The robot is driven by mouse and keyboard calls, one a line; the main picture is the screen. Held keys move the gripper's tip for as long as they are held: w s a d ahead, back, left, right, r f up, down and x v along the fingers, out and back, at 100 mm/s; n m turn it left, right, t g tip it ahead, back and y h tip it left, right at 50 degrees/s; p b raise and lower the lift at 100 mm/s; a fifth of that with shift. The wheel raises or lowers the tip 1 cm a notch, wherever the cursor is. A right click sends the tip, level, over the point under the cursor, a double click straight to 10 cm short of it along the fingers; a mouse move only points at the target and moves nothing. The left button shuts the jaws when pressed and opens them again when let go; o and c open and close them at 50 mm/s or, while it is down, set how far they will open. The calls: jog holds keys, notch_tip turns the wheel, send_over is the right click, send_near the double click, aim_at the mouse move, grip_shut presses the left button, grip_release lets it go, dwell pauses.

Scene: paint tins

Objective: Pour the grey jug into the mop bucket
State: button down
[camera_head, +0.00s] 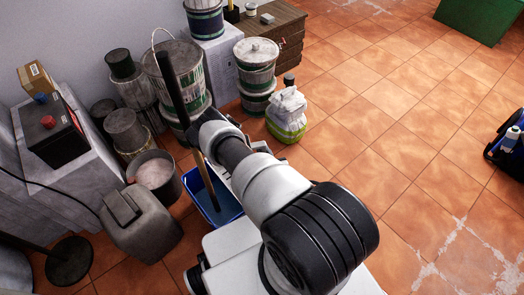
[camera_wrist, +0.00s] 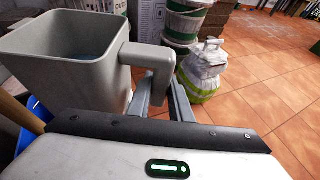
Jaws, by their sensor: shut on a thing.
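The grey jug (camera_wrist: 70,62) fills the upper left of the wrist view, its square mouth facing up and its handle towards the right. My gripper (camera_wrist: 161,88) is shut on the jug's handle. The inside looks bluish grey; I cannot tell how full it is. In the head view I cannot make out the jug; my arm covers that area. The blue mop bucket (camera_head: 213,204) stands on the floor there, partly behind my arm, with a mop handle (camera_head: 171,82) rising from it. A blue strip of the bucket (camera_wrist: 38,110) shows below and left of the jug in the wrist view.
A grey canister (camera_head: 142,226) and a dark pail (camera_head: 153,174) stand left of the bucket. Several paint tins (camera_head: 257,62) stand along the wall. A white and green bag (camera_head: 287,117) sits right of the bucket. The tiled floor (camera_head: 400,130) at right is largely clear.

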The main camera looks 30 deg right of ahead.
aim_at(259, 144)
jog(key=shift+r, duration=0.1)
jog(key=f+b, duration=0.1)
jog(key=f+n+b, duration=0.1)
jog(key=shift+d+f, duration=0.3)
jog(key=shift+f, duration=0.1)
jog(key=shift+d+r+h, duration=0.1)
jog(key=shift+r+h, duration=0.05)
jog(key=shift+h, duration=0.15)
jog(key=shift+r, duration=0.1)
jog(key=shift+s+r+n+h, duration=0.1)
jog(key=shift+r+n+h, duration=0.7)
jog(key=shift+r+n, duration=0.55)
jog(key=shift+r+n+h, duration=0.8)
jog(key=shift+r+n, duration=0.25)
jog(key=shift+r, duration=0.5)
jog(key=shift+a+r+n+h, duration=0.5)
jog(key=shift+a+n, duration=0.1)
jog(key=shift+n, duration=0.1)
jog(key=shift+w+a+r+n, duration=0.2)
jog(key=shift+w+a+n, duration=0.1)
jog(key=shift+a+n, duration=0.3)
